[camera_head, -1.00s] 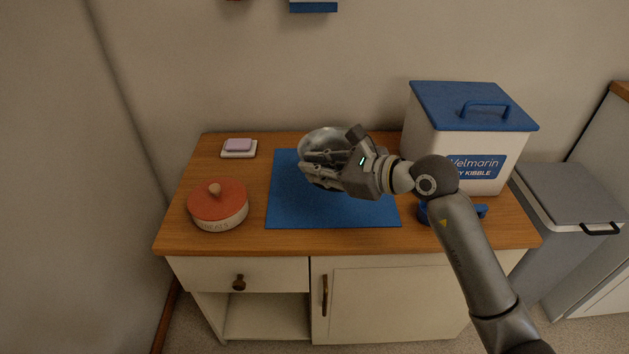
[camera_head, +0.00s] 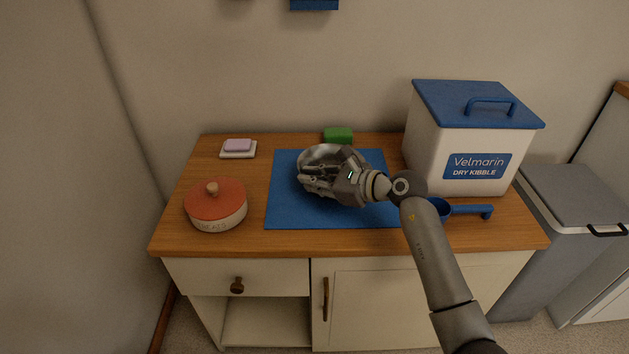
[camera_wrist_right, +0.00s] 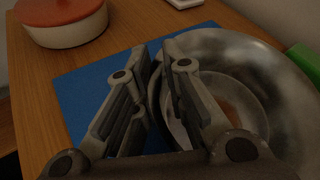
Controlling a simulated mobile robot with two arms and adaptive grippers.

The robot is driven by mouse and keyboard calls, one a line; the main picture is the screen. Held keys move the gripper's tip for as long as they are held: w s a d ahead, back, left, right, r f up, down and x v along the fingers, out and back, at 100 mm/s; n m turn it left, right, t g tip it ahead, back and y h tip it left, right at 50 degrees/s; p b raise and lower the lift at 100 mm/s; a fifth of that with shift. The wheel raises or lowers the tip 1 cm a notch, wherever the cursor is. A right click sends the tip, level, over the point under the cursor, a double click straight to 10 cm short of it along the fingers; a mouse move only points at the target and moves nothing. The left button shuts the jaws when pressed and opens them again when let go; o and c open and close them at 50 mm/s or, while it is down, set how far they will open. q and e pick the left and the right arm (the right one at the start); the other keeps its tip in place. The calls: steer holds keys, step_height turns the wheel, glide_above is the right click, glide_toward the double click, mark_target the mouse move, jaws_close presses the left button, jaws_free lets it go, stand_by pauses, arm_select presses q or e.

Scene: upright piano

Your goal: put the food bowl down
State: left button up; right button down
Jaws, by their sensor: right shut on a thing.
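The food bowl (camera_head: 328,153) is a round metal bowl, over the blue mat (camera_head: 290,208) on the wooden cabinet top. My right gripper (camera_head: 312,181) is shut on the bowl's near left wall. In the right wrist view the bowl (camera_wrist_right: 285,75) lies to the right, with one finger of the gripper (camera_wrist_right: 160,80) inside it and one outside. The bowl looks level and on or very close to the mat; its underside is hidden, so contact is unclear. Part of the bowl is hidden behind my gripper in the head view. My left gripper is not in view.
A red-lidded treats jar (camera_head: 216,208) stands at the left, with a soap dish (camera_head: 238,153) behind it. A green block (camera_head: 338,135) sits behind the bowl. A white kibble bin (camera_head: 462,140) and a blue scoop (camera_head: 465,210) are at the right. The mat's left part is clear.

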steer(key=c, duration=1.9)
jaws_free()
steer(key=shift+f, duration=0.1)
steer(key=shift+c, duration=0.2)
steer(key=o, duration=0.5)
steer(key=shift+c, duration=0.2)
steer(key=shift+r, duration=0.2)
steer(key=shift+s+d, duration=0.15)
steer(key=shift+d, duration=0.15)
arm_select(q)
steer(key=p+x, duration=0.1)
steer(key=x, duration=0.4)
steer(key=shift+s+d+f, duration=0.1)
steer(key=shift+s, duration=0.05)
arm_select(e)
steer(key=v, duration=1.1)
steer(key=shift+s, duration=0.2)
steer(key=shift+d+r, duration=0.1)
